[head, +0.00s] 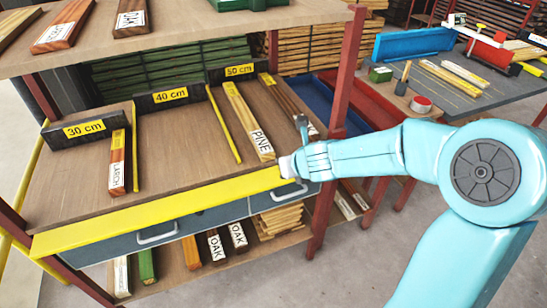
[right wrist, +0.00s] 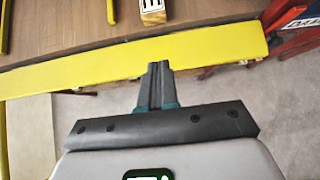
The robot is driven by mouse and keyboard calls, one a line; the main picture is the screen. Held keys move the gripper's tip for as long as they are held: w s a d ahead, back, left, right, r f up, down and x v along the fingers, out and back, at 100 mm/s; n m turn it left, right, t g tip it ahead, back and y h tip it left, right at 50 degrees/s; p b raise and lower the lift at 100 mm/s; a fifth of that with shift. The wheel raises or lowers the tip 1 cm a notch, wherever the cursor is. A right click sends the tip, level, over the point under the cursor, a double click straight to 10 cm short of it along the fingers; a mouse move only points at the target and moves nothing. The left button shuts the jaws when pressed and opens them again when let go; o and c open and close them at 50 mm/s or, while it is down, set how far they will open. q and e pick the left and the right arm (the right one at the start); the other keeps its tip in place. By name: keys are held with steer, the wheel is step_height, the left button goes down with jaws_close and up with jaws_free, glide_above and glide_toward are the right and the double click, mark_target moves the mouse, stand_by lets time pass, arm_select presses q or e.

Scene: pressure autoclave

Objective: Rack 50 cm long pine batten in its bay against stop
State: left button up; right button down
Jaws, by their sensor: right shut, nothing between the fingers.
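The pine batten (head: 250,122), labelled PINE on its near end, lies on the shelf in the 50 cm bay. Its far end is at or very close to the black 50 cm stop (head: 239,73); I cannot tell if they touch. A yellow divider (head: 223,124) runs to its left, with a gap between. My right gripper (head: 287,168) is shut and empty, just in front of the batten's near end, by the yellow front lip. In the right wrist view the gripper (right wrist: 158,70) is over the lip, and the batten's near end (right wrist: 152,12) shows beyond, apart from the fingers. My left gripper is out of view.
The yellow front lip (head: 160,211) edges the shelf. A larch batten (head: 117,162) lies in the 30 cm bay; the 40 cm bay (head: 175,140) is empty. Dark battens (head: 291,105) lie right of the pine. A red post (head: 345,75) stands at the right, and an upper shelf overhangs.

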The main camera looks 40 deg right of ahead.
mark_target(270, 157)
steer(key=b+x, duration=0.3)
steer(key=x, duration=0.6)
steer(key=shift+f, duration=0.35)
steer(key=w+p, duration=0.1)
steer(key=w+r+p, duration=0.1)
steer(key=shift+w+d, duration=0.25)
steer(key=shift+d, duration=0.1)
steer(key=shift+w+d+p, duration=0.2)
steer(key=shift+w+p, duration=0.2)
steer(key=shift+p, duration=0.05)
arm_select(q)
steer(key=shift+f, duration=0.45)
arm_select(e)
steer(key=shift+w+f, duration=0.1)
steer(key=shift+f, duration=0.05)
